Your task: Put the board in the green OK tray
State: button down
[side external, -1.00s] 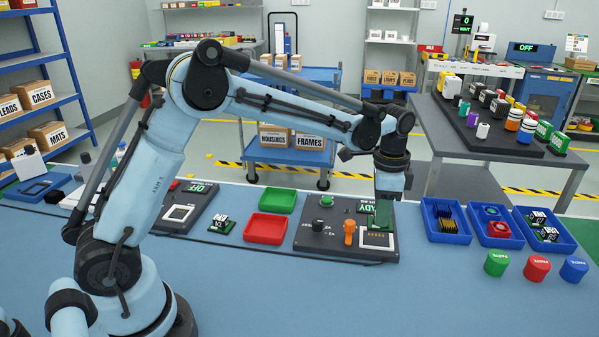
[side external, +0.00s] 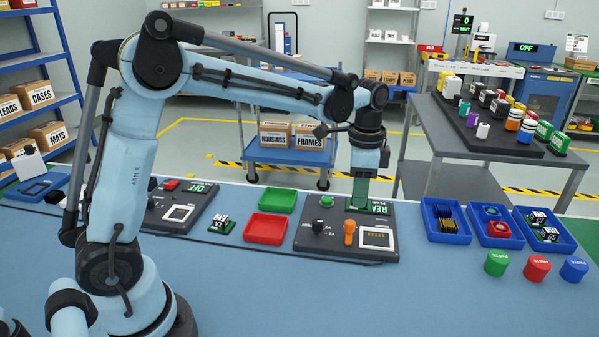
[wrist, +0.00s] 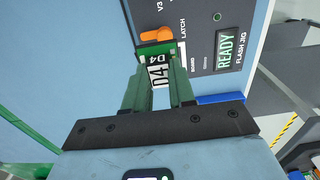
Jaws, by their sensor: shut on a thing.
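My gripper (side external: 360,203) has green fingers pointing down over the back part of the flash jig (side external: 316,234). In the wrist view my gripper (wrist: 159,92) is shut on a board (wrist: 158,73) with a white label, which seems to read D4, and a green edge. The board is hard to make out in the side view, against the fingers. The green tray (side external: 278,201) stands left of the jig and looks empty. No OK marking is legible on it.
A red tray (side external: 265,229) sits in front of the green tray. Another labelled board (side external: 221,226) lies left of it. The jig has an orange latch (side external: 350,232) and a white-framed socket (side external: 377,238). Blue bins (side external: 446,237) stand right of the jig.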

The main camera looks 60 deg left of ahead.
jog(key=s+a+f, duration=0.2)
jog(key=s+a, duration=0.1)
jog(key=a, duration=0.9)
jog(key=s+a+f, duration=0.2)
jog(key=a, duration=1)
jog(key=shift+s+d+f, duration=0.1)
jog(key=shift+f, duration=1.45)
jog(key=shift+s+f, duration=0.1)
jog(key=shift+f, duration=1.4)
jog(key=c, duration=0.9)
grip_release()
jog(key=shift+o, duration=0.2)
jog(key=shift+r, duration=0.1)
notch_tip(320, 180, up, 12)
